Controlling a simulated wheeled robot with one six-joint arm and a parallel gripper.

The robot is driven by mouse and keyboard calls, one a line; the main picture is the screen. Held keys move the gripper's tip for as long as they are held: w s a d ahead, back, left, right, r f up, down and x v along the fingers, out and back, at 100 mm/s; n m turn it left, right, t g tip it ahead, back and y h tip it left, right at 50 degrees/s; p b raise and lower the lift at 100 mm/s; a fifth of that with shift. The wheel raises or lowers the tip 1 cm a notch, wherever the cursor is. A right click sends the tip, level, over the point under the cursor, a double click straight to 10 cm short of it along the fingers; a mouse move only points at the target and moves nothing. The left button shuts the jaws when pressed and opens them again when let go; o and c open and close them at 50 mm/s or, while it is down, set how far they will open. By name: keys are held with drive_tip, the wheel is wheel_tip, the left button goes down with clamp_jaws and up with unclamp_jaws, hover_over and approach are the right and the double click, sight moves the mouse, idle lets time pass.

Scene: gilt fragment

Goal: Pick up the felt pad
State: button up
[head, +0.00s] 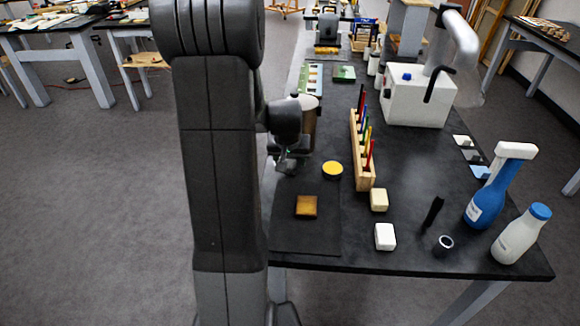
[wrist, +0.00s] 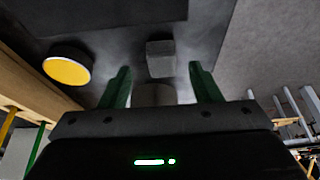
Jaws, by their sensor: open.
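A small grey block (wrist: 160,58), which may be the felt pad, sits on the dark table in the wrist view. It lies beyond my fingertips, roughly in line with the gap between them, and looks apart from them. My gripper (wrist: 162,82) has its two green fingers spread with nothing held between them. In the head view my gripper (head: 287,164) is low over the left edge of the table, and it largely hides the block there.
A yellow-topped round tin (head: 332,170) and a wooden rack (head: 364,178) of coloured sticks stand right of my gripper. A golden-brown square (head: 306,206) lies on a dark mat (head: 300,237). Two pale blocks, bottles and a white machine (head: 416,98) are further right.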

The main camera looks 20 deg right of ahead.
sight(290, 165)
drive_tip(key=shift+x, duration=1.6)
drive_tip(key=shift+a, duration=0.1)
drive_tip(key=c, duration=1.1)
drive_tip(key=shift+r, duration=0.15)
wheel_tip(290, 165, up, 10)
drive_tip(key=shift+f, duration=0.1)
drive_tip(key=o, duration=0.3)
drive_tip(key=shift+c, duration=1)
